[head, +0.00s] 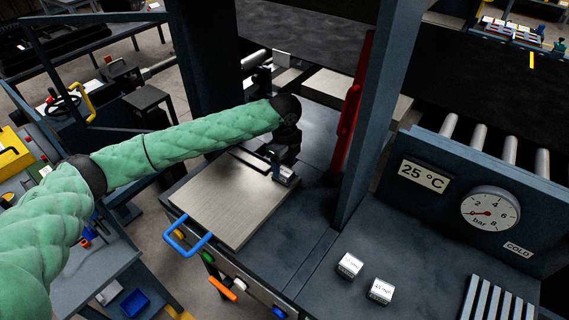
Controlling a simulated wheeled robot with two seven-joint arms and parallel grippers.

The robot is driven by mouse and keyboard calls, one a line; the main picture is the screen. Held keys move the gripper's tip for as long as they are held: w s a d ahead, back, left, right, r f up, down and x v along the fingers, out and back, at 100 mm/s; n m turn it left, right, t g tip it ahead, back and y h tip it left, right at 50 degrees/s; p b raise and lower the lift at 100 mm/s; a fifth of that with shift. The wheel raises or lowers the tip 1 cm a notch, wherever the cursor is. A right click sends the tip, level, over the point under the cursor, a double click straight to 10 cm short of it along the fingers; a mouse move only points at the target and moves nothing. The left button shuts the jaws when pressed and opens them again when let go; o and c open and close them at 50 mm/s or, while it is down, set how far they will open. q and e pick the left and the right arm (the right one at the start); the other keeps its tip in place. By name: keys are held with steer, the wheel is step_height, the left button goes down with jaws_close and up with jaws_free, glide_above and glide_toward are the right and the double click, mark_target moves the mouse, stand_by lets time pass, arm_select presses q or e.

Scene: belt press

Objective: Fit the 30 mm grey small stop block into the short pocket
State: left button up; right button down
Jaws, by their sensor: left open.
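My left arm, in a green padded sleeve, reaches in from the left in the head view. Its dark gripper (284,170) points down at the right edge of the pale plate and is open. A small light-grey metal piece (286,178) shows right at its fingertips; I cannot tell whether it is a block or part of something fixed. Two small grey blocks with dark lettering stand apart on the dark bench: one block (349,265) and another block (380,291). The lettering is too small to read. I cannot make out the short pocket. My right gripper is not in view.
The pale plate (225,208) has a blue handle (188,238) at its front. A dark upright post (377,110) and a red bar (350,105) stand right of the gripper. A gauge (490,212) and slatted rack (497,300) are at right. Bench between is clear.

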mark_target(285, 171)
arm_select(q)
steer(key=shift+r+p, duration=1.75)
steer(key=shift+r, duration=0.85)
